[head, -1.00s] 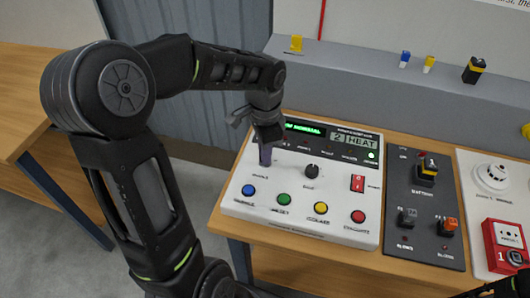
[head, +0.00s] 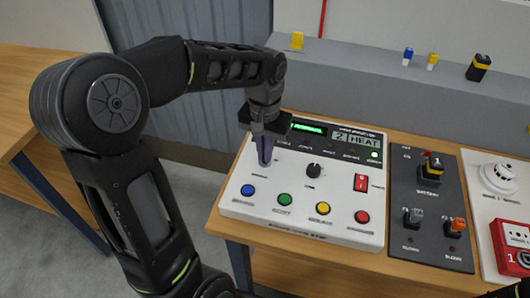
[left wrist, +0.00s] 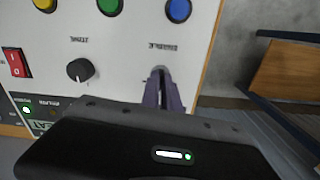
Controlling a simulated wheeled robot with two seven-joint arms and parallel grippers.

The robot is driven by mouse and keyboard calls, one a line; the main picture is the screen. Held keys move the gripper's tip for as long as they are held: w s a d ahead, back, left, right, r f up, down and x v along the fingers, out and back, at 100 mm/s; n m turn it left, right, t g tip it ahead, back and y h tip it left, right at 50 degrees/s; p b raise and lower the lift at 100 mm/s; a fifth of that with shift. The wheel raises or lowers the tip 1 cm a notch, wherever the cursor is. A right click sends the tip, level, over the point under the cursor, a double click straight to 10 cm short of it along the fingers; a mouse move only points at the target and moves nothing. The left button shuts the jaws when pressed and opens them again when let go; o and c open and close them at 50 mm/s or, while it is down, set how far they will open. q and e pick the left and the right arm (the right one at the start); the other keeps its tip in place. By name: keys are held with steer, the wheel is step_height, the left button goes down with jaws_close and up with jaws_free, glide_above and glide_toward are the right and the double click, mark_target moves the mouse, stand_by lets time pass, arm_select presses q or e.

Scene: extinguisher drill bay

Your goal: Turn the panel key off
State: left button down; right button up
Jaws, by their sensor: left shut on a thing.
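The white control panel (head: 292,222) lies on the wooden table. It has a green-lit display, a "2 HEAT" readout, a black knob, a red switch and a row of coloured buttons. My left gripper (head: 265,162) points down at the panel's upper left, above the blue button. It is shut on the panel key, which the fingers mostly hide; in the left wrist view the fingers (left wrist: 162,85) close at the key's place by a label that looks like "ENABLE". The key's angle is hard to tell.
The black knob (head: 314,171) and red switch (head: 361,182) sit right of my left gripper. A dark module board (head: 432,240) and a white board with a smoke detector (head: 499,178) lie further right. Small coloured items stand on the grey ledge (head: 370,70) behind.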

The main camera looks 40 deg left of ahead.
arm_select(q)
steer(key=shift+n, duration=0.7)
steer(key=c, duration=1.6)
jaws_free()
steer(key=shift+r, duration=0.1)
step_height(320, 180, up, 8)
steer(key=shift+f+b, duration=0.15)
steer(key=shift+b, duration=0.25)
